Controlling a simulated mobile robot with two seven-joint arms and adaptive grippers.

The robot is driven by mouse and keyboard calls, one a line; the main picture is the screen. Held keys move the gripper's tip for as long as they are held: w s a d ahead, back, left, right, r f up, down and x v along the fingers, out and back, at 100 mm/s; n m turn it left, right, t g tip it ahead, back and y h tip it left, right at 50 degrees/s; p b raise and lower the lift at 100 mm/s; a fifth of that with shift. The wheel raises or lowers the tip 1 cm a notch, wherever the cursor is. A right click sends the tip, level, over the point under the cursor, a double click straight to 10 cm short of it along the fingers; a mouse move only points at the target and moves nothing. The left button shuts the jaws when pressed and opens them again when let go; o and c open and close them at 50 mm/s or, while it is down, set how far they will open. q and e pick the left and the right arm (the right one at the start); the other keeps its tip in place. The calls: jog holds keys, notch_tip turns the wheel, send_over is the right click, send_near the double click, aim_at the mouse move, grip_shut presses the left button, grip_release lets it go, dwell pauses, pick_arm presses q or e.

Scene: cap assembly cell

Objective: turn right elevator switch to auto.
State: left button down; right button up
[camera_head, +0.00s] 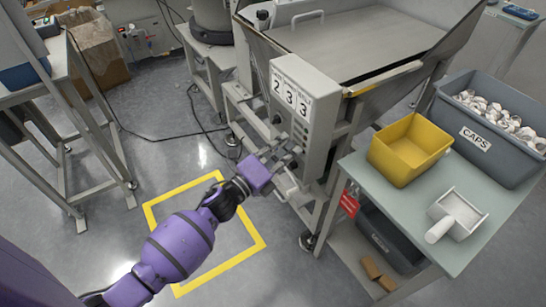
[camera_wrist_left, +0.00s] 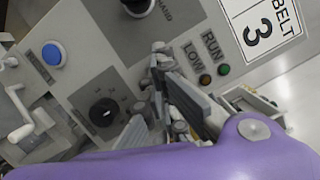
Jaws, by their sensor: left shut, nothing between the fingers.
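The grey control box (camera_head: 305,95) stands upright on the machine's front, with number cards 2, 3 and 3 on its face. My left gripper (camera_head: 284,157) is at the lower part of this box, shut and empty. In the left wrist view, the shut fingers (camera_wrist_left: 165,88) are close to the panel, between a black selector knob (camera_wrist_left: 138,4) at the top edge, beside lettering that seems to read HAND, and a black dial (camera_wrist_left: 103,112) at lower left. Contact is unclear. The knob is cut off, so its setting cannot be told. My right gripper is not in view.
In the left wrist view, a blue button (camera_wrist_left: 53,53) and LOW and RUN lamps (camera_wrist_left: 223,69) flank the fingers. A side table (camera_head: 440,255) at right holds a yellow bin (camera_head: 410,148), a CAPS bin (camera_head: 480,140) and a scoop (camera_head: 458,213). Yellow-marked floor lies below my arm.

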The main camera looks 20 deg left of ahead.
aim_at(288, 129)
pick_arm(q)
jog(key=shift+w+a+r, duration=0.3)
jog(key=shift+w+a, duration=0.25)
jog(key=shift+a, duration=0.25)
jog(key=shift+w+a+r, duration=0.3)
jog(key=shift+w+a, duration=0.2)
jog(key=shift+a, duration=0.25)
